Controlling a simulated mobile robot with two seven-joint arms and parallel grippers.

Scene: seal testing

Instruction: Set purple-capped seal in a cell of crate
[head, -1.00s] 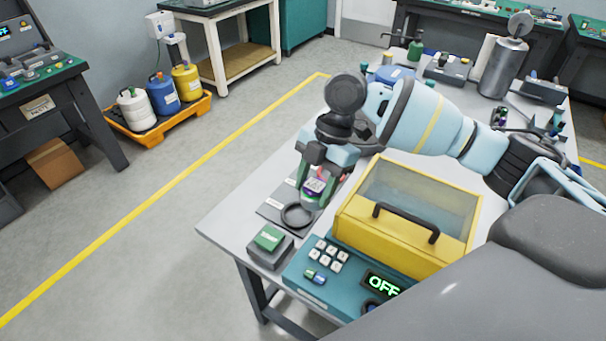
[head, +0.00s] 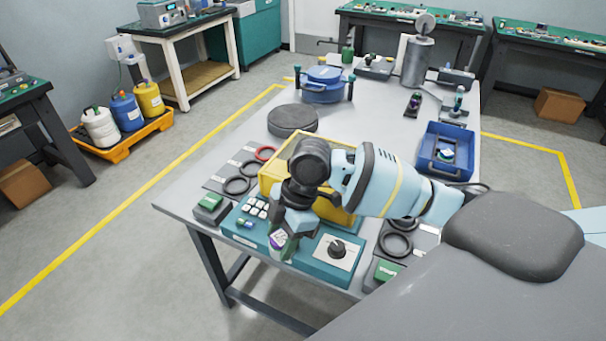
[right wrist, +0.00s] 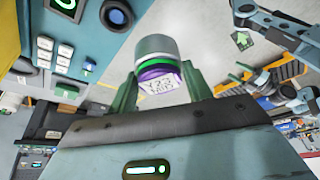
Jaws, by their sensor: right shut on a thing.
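My right gripper (head: 280,240) points down over the teal control panel in the head view. It is shut on the purple-capped seal (head: 279,243). In the right wrist view the seal (right wrist: 158,72) sits between the green fingers, a grey cylinder with a green band, a purple cap and a white printed label. The blue crate (head: 428,168) stands on the table to the right of my right arm, well away from the gripper. A small piece (head: 446,154) lies in it; its cells are too small to make out. My left gripper does not show.
A yellow box (head: 270,182) stands behind the gripper, partly hidden by my arm. The teal panel (head: 333,271) has keys and a dial. Rings lie left and right, one red (head: 266,153). A dark round disc (head: 293,121) and a blue lidded pot (head: 324,84) are farther back.

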